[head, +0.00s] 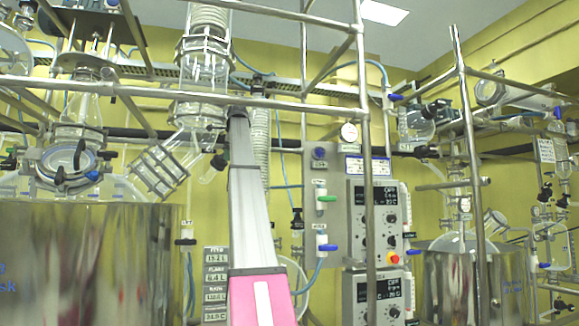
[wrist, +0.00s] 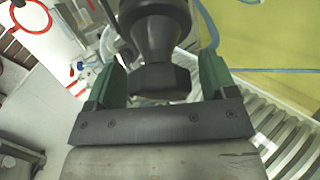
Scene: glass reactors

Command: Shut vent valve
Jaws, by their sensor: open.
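My gripper (wrist: 161,72) is open, its two green fingers apart on either side of a dark stepped knob-like part (wrist: 160,45) in the wrist view. The part lies between the fingers; I cannot tell whether they touch it, or whether it is the vent valve. In the head view my arm reaches up to the glassware, and its dark end (head: 238,113) is beside the glass column; the fingers cannot be made out there. The wall panel carries a green-handled valve (head: 326,198) and a blue-handled valve (head: 327,247); their small labels are unreadable.
Metal frame bars (head: 366,150) cross in front of the glassware. A glass column (head: 201,75) stands close by my arm's end. A ribbed hose (wrist: 285,135) runs close to my gripper at right. Shiny vessels (head: 85,265) stand low at left and right (head: 475,285).

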